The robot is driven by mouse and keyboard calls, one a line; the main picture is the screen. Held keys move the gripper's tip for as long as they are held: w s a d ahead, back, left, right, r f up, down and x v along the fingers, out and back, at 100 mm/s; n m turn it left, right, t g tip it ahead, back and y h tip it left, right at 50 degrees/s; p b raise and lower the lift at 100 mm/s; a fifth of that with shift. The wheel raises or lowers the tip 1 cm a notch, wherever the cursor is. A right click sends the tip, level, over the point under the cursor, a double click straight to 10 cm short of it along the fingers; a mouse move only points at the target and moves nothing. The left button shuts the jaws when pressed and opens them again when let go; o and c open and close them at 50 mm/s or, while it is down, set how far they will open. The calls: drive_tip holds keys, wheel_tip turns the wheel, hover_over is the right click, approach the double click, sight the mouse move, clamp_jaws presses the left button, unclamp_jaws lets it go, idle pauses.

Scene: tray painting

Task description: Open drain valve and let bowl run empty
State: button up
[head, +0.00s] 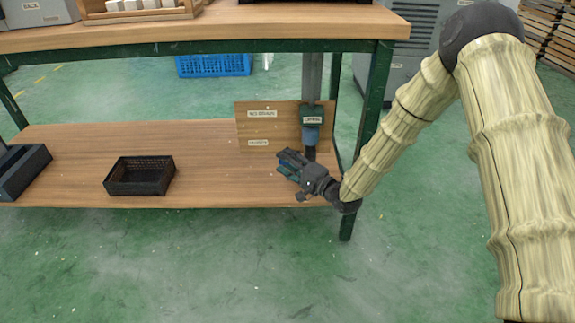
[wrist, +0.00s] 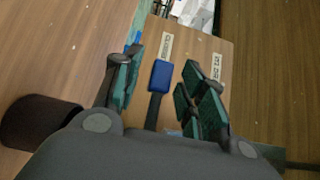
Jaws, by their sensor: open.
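The drain valve (head: 312,114) is a dark green body with a small label, on a grey vertical pipe (head: 312,74) below the upper tabletop. In the wrist view its lever shows as a blue grip (wrist: 160,76) on a dark bar. My gripper (head: 282,163) is open just below and left of the valve, over the lower shelf. In the wrist view my gripper (wrist: 165,92) has the blue grip in line with the gap between its teal-padded fingers. I cannot tell how deep the grip sits, or whether a finger touches it. The bowl is not in view.
A wooden board (head: 257,128) with labels stands behind the valve. A black basket (head: 140,176) and a dark bin (head: 22,172) sit farther left on the shelf (head: 85,140), with bare shelf between.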

clamp_jaws()
